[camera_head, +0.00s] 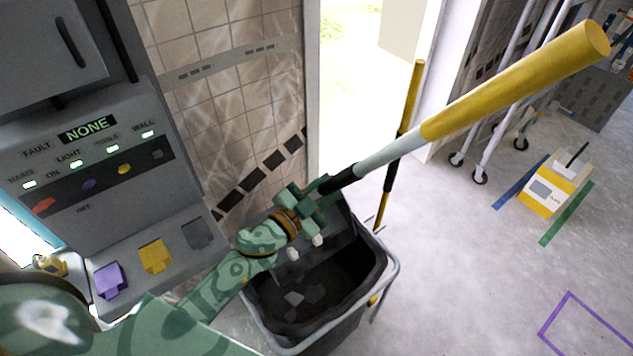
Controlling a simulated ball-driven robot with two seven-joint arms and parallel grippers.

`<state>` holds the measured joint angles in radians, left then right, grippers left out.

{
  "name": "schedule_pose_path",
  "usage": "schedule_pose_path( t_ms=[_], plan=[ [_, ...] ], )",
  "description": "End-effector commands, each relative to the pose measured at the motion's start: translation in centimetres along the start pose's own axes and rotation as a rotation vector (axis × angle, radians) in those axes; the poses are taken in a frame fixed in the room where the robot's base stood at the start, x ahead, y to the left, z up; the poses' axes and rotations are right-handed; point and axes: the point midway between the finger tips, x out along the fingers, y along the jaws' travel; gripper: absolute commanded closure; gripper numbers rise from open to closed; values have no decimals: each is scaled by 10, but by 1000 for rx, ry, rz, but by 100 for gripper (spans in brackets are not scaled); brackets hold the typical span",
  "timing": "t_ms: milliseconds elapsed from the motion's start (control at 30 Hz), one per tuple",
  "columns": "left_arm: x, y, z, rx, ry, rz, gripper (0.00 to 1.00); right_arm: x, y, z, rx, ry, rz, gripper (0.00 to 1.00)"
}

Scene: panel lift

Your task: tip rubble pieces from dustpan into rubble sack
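The rubble sack (375,283) is a dark, open-topped bag in a grey tube frame at the lower middle. Grey rubble pieces (293,298) lie inside it. My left gripper (318,203), on the green arm from the lower left, is above the sack's back rim. It appears shut on the black lower part of the dustpan's long handle (500,80), which slants to the upper right. A dark pan (345,238) shows steeply tilted below the gripper, partly hidden. Two pale pieces (318,240) show just below the gripper; I cannot tell whether they touch the pan. My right gripper is not in view.
A grey control panel (90,170) with coloured blocks stands at the left. A yellow-and-black pole (405,125) stands behind the sack. A yellow-and-white box (550,190) and a wheeled white rack (500,90) are at right. The floor right of the sack is clear.

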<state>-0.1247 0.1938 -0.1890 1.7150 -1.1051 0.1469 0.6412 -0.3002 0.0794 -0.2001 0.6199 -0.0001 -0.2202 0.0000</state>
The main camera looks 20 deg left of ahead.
Motion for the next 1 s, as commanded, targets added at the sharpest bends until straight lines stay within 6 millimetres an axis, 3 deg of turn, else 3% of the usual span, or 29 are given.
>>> schedule_pose_path(
  t_ms=[1000],
  plan=[
    [-21, 108, -13, 274, 52, -28, 100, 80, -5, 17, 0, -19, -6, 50]
  ],
)
